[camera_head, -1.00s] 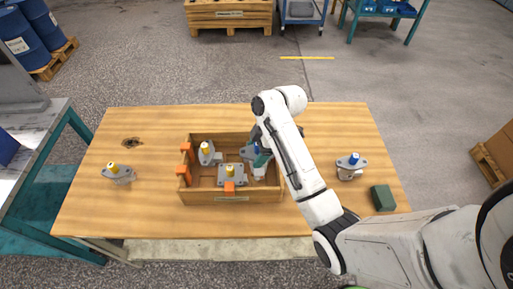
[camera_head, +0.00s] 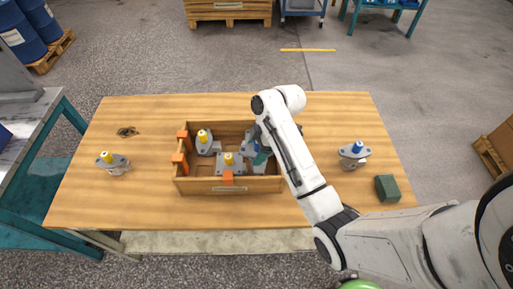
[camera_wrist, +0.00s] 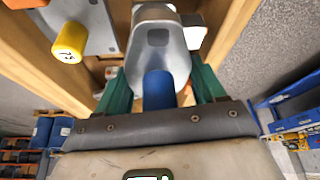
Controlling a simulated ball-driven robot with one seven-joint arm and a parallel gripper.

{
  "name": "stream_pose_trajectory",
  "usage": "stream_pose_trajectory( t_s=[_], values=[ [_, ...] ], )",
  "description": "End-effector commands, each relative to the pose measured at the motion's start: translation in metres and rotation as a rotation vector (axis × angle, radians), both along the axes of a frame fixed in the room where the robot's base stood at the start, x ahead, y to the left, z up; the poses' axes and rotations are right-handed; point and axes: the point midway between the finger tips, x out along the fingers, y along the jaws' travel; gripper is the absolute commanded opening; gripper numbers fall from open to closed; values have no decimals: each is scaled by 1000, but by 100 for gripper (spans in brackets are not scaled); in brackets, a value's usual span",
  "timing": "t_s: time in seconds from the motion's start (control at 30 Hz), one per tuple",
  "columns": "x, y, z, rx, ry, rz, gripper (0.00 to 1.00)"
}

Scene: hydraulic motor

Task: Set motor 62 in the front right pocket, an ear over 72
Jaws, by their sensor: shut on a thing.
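My gripper (camera_wrist: 162,88) has teal fingers shut on the blue shaft (camera_wrist: 158,90) of a grey-flanged motor (camera_wrist: 162,45). In the head view this motor (camera_head: 250,149) is in the right part of the wooden crate (camera_head: 268,186), partly hidden by my arm. Its number is not visible. A yellow-shafted motor (camera_head: 229,166) sits at the front middle of the crate, left of the held one. Another yellow-shafted motor (camera_head: 204,142) sits at the back left. I cannot tell whether the held motor is seated or whether flanges overlap.
Orange pieces (camera_head: 180,158) stand at the crate's left side, another (camera_head: 228,178) at its front. Outside, a yellow-shafted motor (camera_head: 112,163) stands left, a blue-shafted one (camera_head: 353,155) right, near a green block (camera_head: 387,188).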

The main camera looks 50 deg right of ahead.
Motion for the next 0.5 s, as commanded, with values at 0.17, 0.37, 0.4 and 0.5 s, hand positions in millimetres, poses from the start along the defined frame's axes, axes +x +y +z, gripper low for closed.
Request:
stream_pose_trajectory(
  t_s=[0.17,0.37,0.4,0.5],
  values=[
    [1,0,-10,-1,-2,0,0],
    [1,0,-22,-1,-1,1,0],
    [1,0,-24,-2,-2,1,0],
    [1,0,-28,-2,-2,1,0]
  ],
)
